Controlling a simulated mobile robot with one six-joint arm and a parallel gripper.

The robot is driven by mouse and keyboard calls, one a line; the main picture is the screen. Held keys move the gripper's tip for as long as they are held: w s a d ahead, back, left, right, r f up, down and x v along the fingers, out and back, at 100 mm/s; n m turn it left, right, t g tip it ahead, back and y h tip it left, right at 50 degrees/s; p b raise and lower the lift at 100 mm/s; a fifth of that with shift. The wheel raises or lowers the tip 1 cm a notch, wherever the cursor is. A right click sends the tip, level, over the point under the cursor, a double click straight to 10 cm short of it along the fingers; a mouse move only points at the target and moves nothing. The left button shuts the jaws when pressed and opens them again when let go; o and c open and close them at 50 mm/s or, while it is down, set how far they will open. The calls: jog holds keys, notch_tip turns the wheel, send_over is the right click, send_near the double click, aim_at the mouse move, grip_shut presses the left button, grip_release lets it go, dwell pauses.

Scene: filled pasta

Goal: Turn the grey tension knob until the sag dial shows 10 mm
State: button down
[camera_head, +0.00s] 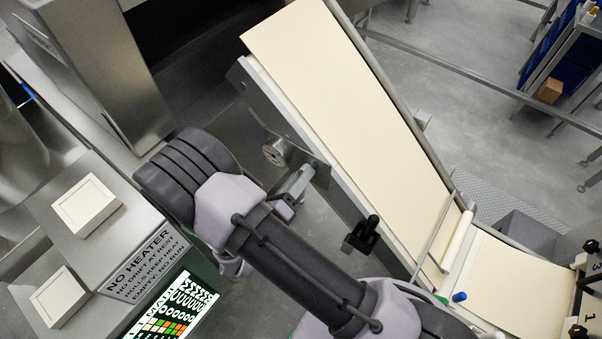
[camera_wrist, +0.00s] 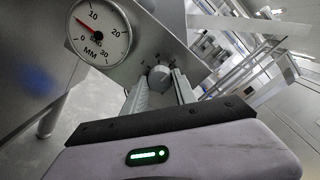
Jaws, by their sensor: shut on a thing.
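The grey tension knob (camera_wrist: 159,77) sits between my fingertips in the wrist view, on a grey metal plate with small marks around it. My gripper (camera_wrist: 161,84) is shut on it; it also shows in the head view (camera_head: 302,178), against the side plate of the belt frame, where it hides the knob. The sag dial (camera_wrist: 106,42) is white and round, up and left of the knob. Its scale runs 0, 10, 20, 30 MM. The red needle points between 0 and 10; I cannot read the exact value.
A long cream pasta sheet (camera_head: 350,110) lies on the sloped belt beside my arm. A black clamp-like fitting (camera_head: 361,236) sticks out from the frame's side. A steel cabinet (camera_head: 95,75) and a box with a "NO HEATER" sign (camera_head: 145,268) stand at left.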

jog(key=shift+n, duration=0.3)
dwell(0.4)
jog(key=c, duration=1)
grip_release()
jog(key=p+v, duration=0.1)
jog(key=v, duration=1.6)
jog(key=shift+s, duration=0.2)
jog(key=shift+a, duration=0.1)
